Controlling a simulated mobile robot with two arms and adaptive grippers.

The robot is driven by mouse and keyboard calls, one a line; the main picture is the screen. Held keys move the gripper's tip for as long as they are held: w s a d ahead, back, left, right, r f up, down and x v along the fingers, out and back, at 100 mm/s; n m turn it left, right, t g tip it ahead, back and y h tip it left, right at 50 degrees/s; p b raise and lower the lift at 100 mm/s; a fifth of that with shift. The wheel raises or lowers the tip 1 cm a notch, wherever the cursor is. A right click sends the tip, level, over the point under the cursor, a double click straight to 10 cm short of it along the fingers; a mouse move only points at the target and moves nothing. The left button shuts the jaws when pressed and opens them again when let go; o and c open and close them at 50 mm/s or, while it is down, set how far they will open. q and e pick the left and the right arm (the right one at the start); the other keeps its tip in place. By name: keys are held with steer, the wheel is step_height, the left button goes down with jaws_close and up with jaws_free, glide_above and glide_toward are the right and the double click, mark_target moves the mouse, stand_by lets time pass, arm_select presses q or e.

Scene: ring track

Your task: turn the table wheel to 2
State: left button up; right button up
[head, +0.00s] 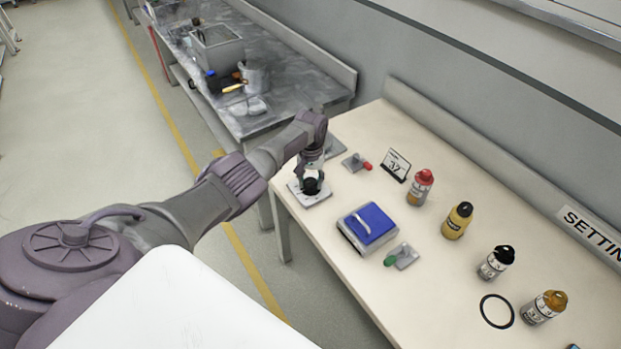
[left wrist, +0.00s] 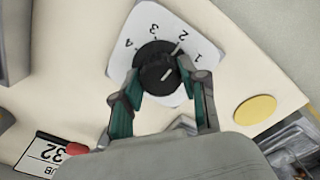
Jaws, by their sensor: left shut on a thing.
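The table wheel is a black round knob (head: 311,187) on a white plate (head: 298,196) at the table's near left corner. In the left wrist view the knob (left wrist: 153,62) sits among the printed numbers 1, 2, 3 and 4. A pale line on the knob slants up and right, and a pale mark at its rim lies close to the 2. My left gripper (head: 311,173) comes down over the knob. In the left wrist view its two fingers (left wrist: 158,85) are shut on opposite sides of the knob. My right gripper is not in view.
On the table stand a red-handled lever (head: 358,163), a card reading 32 (head: 396,165), a blue-lidded box (head: 368,222), a green-handled lever (head: 399,257), several bottles and a black ring (head: 497,311). A yellow disc (left wrist: 255,110) shows near the wheel. A grey workbench (head: 273,118) stands behind.

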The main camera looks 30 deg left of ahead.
mark_target(311, 181)
arm_select(q)
steer(key=shift+w+n, duration=0.1)
steer(key=shift+n, duration=0.4)
steer(key=shift+r, duration=0.1)
steer(key=o, duration=1.1)
steer(key=shift+o, duration=0.2)
step_height(311, 181, up, 12)
